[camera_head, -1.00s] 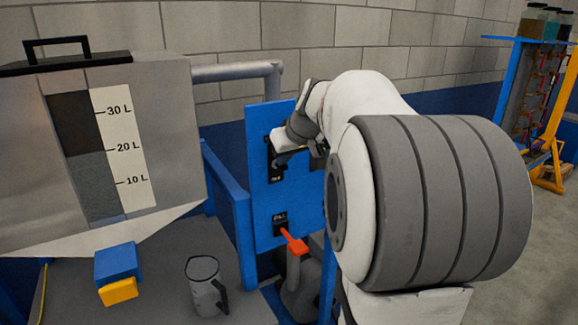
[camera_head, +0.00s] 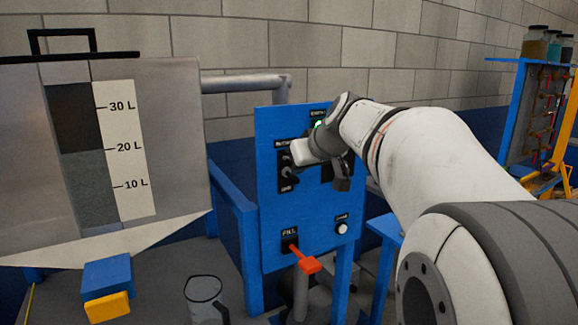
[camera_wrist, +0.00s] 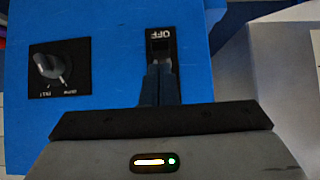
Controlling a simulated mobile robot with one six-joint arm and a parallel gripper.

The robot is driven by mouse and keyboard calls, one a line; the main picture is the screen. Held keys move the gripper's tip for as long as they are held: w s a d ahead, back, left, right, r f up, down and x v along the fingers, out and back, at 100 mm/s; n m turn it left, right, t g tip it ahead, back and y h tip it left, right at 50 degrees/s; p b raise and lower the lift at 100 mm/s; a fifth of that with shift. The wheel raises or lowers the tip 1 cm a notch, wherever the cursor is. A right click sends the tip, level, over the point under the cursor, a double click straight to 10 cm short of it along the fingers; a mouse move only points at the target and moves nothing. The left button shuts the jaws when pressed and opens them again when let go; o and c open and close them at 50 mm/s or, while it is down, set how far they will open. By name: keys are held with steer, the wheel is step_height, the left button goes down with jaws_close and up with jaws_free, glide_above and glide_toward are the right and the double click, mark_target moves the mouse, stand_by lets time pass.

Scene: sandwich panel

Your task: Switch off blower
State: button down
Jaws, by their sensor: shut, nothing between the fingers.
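The blower switch plate (camera_head: 286,184) is a tall black plate at the upper left of the blue panel (camera_head: 310,215), partly covered by my gripper. In the wrist view, the plate (camera_wrist: 161,34) appears upside down with the word OFF at its top edge. My gripper (camera_wrist: 159,66) is shut and empty, its dark fingertips over the plate beneath the OFF word. The fingers hide most of the switch, so I cannot tell its position or whether they touch it. In the head view, my gripper (camera_head: 291,158) is at the plate.
A green lamp (camera_head: 318,124) is lit above my gripper. A speed knob (camera_wrist: 52,67) sits beside the switch. Lower on the panel are a red lever (camera_head: 308,264) and a white button (camera_head: 342,228). A metal tank (camera_head: 180,150) stands left, with a jug (camera_head: 204,290) below.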

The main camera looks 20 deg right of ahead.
steer(key=shift+r, duration=0.65)
steer(key=p+v, duration=0.2)
steer(key=v, duration=1.1)
steer(key=shift+w+r, duration=0.25)
steer(key=shift+r, duration=0.15)
steer(key=shift+a, duration=0.15)
